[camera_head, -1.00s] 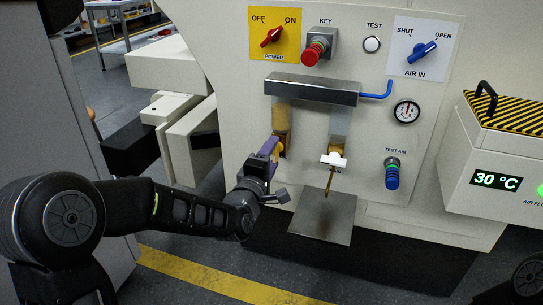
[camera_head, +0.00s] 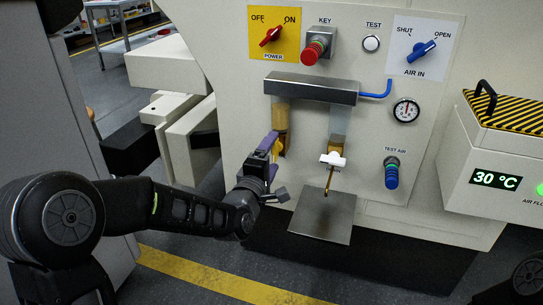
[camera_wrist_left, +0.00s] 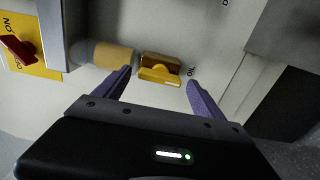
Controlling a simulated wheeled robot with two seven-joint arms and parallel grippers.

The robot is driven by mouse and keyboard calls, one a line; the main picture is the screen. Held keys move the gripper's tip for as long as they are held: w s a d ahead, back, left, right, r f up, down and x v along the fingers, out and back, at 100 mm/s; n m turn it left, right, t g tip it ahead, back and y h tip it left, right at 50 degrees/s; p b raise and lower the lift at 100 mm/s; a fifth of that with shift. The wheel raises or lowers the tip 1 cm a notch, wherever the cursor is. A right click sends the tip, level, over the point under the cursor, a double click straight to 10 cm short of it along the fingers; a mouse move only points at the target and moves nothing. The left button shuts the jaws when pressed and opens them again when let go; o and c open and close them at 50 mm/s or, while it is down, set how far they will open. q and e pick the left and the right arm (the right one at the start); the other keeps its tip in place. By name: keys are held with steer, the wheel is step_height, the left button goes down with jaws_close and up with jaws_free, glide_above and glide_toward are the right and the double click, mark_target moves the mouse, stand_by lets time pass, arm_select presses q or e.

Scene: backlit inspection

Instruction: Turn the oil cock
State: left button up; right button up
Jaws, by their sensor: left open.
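The oil cock has a yellow handle (camera_head: 281,146) below the left amber sight tube (camera_head: 279,117) on the cream panel. My left gripper (camera_head: 271,147) is open just left of the cock in the head view. In the wrist view its purple fingers (camera_wrist_left: 160,80) stand apart toward either end of the handle, with nothing between them held. Contact with the handle does not show. My right gripper is not in view.
A metal bar (camera_head: 310,89) joins the tops of both tubes. A white cock (camera_head: 334,159) sits under the right tube (camera_head: 338,122), above a metal plate (camera_head: 322,215). Power switch (camera_head: 271,36), red key knob (camera_head: 314,50) and blue air valve (camera_head: 421,50) are higher up.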

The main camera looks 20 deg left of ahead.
arm_select(q)
steer(key=shift+s, duration=0.15)
steer(key=s+p, duration=0.2)
steer(key=s, duration=0.5)
steer(key=shift+s+a, duration=0.25)
steer(key=shift+s, duration=0.05)
